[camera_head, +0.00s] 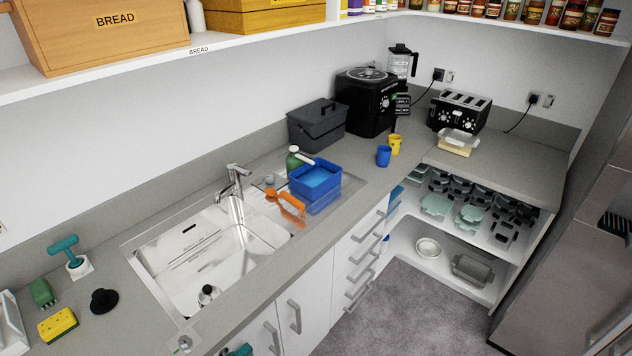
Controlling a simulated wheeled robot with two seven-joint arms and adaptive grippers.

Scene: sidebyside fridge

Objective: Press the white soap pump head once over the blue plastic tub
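A green soap bottle (293,160) stands on the drainer side of the sink, just behind the blue tub. Its white pump head (304,159) points to the right, toward the tub's back edge. The lower part of the bottle is hidden by the tub. The blue plastic tub (322,196) stands upright on the drainer, with a lighter blue inside. I cannot tell what is in it. Neither of my grippers is in view.
Orange utensils (290,208) lie against the tub's left side. The sink (205,265) and tap (235,182) are left of it. A dark lidded box (316,124) stands behind; blue (384,156) and yellow cups (395,145) stand right. A shelf (190,50) overhangs the back.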

